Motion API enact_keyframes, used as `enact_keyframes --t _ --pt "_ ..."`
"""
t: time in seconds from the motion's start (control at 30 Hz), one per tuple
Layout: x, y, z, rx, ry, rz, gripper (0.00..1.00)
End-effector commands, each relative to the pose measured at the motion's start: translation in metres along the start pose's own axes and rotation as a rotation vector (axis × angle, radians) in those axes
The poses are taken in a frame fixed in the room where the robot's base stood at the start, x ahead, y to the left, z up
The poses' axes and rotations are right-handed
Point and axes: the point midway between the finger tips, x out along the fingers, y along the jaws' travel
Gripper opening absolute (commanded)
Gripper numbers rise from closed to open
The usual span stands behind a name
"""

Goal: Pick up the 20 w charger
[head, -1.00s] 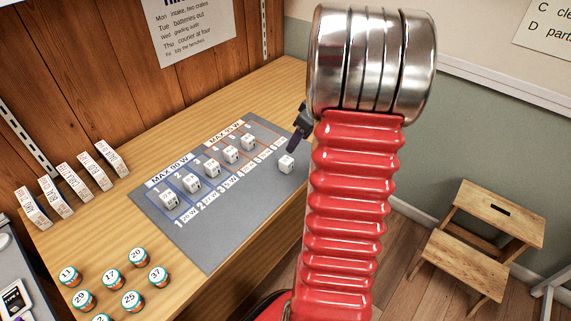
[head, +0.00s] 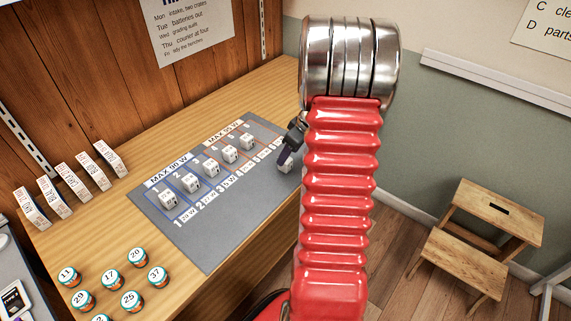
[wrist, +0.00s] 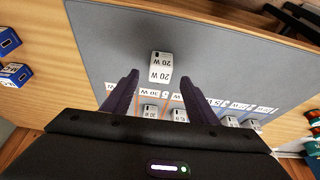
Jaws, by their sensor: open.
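The 20 W charger (wrist: 160,66) is a small white block marked "20 W" on the grey mat (wrist: 110,45). In the wrist view it lies ahead of my gripper (wrist: 158,82), centred between the two fingers and a little beyond their tips. In the head view the charger (head: 285,167) is partly hidden behind my gripper (head: 289,150), at the mat's right end, apart from the row of other chargers. My gripper is open, with nothing held between its dark fingers.
Several other white chargers (head: 190,183) stand in numbered slots on the mat. Jars with numbered lids (head: 110,277) stand at the table's front left, and upright printed boxes (head: 82,178) line the back left. A wooden step stool (head: 485,235) is on the floor at right.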

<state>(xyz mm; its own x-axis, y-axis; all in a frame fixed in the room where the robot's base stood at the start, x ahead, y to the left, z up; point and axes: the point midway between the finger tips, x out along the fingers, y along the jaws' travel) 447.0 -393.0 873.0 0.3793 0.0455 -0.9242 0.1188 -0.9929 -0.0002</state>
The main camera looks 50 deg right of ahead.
Motion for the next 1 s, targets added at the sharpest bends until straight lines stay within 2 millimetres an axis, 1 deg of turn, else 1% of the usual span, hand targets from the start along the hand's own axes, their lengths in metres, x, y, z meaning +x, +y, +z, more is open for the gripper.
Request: enact_keyframes --t 0.37,0.47,0.7,0.8,1.0 --pt "0.003 0.000 0.000 -0.001 0.000 -0.001 0.53" --pt "0.010 -0.001 0.000 0.000 -0.001 -0.003 0.53" --pt "0.040 -0.001 0.001 0.000 0.000 -0.002 0.53" --pt "0.049 -0.001 0.001 -0.002 0.000 -0.002 0.53" --pt "0.053 -0.001 0.000 -0.002 0.001 0.000 0.53"
